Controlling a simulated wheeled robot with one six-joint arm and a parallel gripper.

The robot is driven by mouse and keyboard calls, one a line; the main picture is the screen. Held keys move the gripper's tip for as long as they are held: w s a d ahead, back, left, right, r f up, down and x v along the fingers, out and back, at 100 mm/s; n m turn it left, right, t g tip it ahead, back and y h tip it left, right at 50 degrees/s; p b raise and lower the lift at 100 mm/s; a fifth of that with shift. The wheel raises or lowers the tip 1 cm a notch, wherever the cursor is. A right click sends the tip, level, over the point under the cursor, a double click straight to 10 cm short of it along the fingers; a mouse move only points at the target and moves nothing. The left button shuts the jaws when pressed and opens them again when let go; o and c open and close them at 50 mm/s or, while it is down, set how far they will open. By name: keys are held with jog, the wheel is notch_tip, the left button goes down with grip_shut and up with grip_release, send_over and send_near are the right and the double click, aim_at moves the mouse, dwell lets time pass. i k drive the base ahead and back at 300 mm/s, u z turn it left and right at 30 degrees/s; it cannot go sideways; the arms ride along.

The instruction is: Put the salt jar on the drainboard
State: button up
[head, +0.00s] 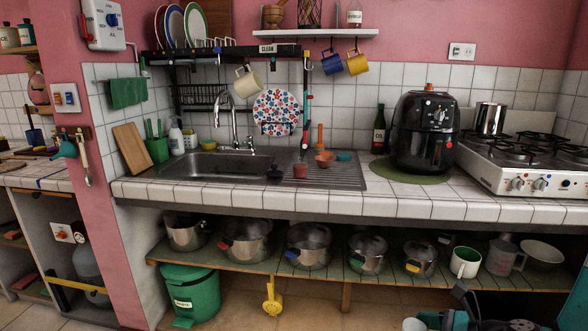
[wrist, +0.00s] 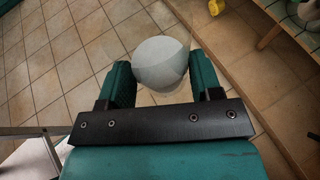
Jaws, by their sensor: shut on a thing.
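My gripper (wrist: 162,78) is shut on a pale grey-white, round-topped jar (wrist: 162,62), held between its two teal fingers above the tiled floor. No label shows, so I cannot read whether it is the salt jar. In the head view the jar (head: 413,324) is a small white shape at the bottom edge, beside my teal and black gripper (head: 432,319). The drainboard (head: 345,178) is the ribbed metal area right of the sink. It holds a red cup (head: 300,171), a terracotta bowl (head: 324,159) and a small teal item (head: 344,156).
The counter's tiled front edge (head: 300,204) stands above a low shelf of pots (head: 308,245). A black air fryer (head: 425,132) and a stove (head: 530,165) stand right of the drainboard. A drying rack (head: 225,52) hangs above the sink. Bare drainboard shows at its front right.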

aim_at(345, 178)
jog(key=u, duration=1.45)
jog(key=i, duration=1.35)
jog(key=z, duration=2.75)
